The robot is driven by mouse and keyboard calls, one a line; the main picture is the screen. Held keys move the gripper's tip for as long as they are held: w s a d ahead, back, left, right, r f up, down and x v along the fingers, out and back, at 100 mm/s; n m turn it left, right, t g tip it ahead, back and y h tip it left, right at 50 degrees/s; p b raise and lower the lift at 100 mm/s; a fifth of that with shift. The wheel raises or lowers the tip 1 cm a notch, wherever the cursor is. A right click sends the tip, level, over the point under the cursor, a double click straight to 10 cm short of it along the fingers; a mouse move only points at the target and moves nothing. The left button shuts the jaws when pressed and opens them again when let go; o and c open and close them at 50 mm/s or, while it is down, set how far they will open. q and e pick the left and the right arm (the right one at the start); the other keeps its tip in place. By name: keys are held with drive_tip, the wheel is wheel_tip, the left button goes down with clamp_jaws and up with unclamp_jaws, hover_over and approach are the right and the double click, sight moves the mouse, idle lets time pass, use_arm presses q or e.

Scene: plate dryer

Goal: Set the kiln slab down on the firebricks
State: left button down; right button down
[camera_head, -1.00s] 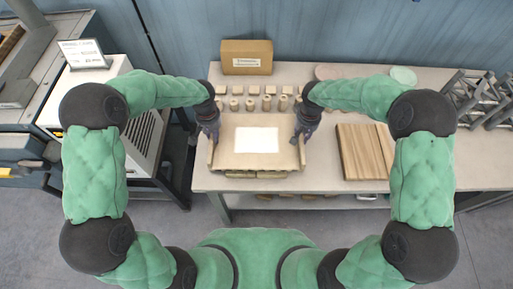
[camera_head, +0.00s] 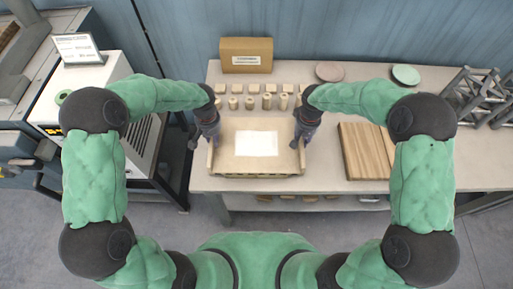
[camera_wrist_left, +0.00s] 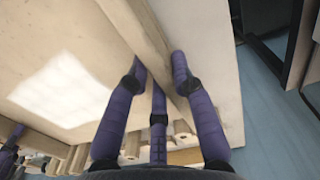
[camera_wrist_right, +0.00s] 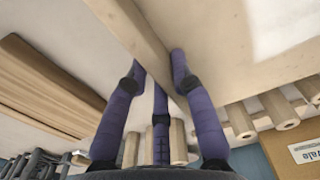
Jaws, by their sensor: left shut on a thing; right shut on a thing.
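The kiln slab (camera_head: 225,160) is a broad beige board with raised side rails and a white rectangle (camera_head: 257,143) on top. It is level over the near left part of the table. My left gripper (camera_head: 211,140) is shut on its left rail, which also shows in the left wrist view (camera_wrist_left: 135,25). My right gripper (camera_head: 302,139) is shut on its right rail, which also shows in the right wrist view (camera_wrist_right: 130,25). No firebricks show clearly; the slab hides what is under it. I cannot tell whether it touches anything below.
Several beige posts (camera_head: 267,102) and small blocks stand in rows just behind the slab. A cardboard box (camera_head: 246,55) is at the back. A wooden board (camera_head: 366,152) lies to the right. Two round discs (camera_head: 330,71) lie far right. A white machine (camera_head: 95,75) stands left of the table (camera_head: 460,165).

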use_arm(q)
drive_tip(key=shift+f+b, duration=0.3)
drive_tip(key=shift+f, duration=0.05)
use_arm(e)
drive_tip(key=shift+f, duration=0.35)
use_arm(q)
drive_tip(key=c, duration=1.4)
unclamp_jaws()
drive_tip(key=shift+f, duration=0.1)
use_arm(e)
drive_tip(key=c, duration=1.4)
unclamp_jaws()
drive_tip(key=shift+f, duration=0.1)
use_arm(q)
drive_tip(key=o, duration=0.3)
use_arm(e)
drive_tip(key=o, duration=0.3)
use_arm(q)
drive_tip(key=shift+o, duration=0.2)
use_arm(e)
drive_tip(key=shift+o, duration=0.2)
drive_tip(key=shift+r, duration=0.5)
use_arm(q)
wheel_tip(320, 180, up, 12)
use_arm(e)
wheel_tip(320, 180, up, 11)
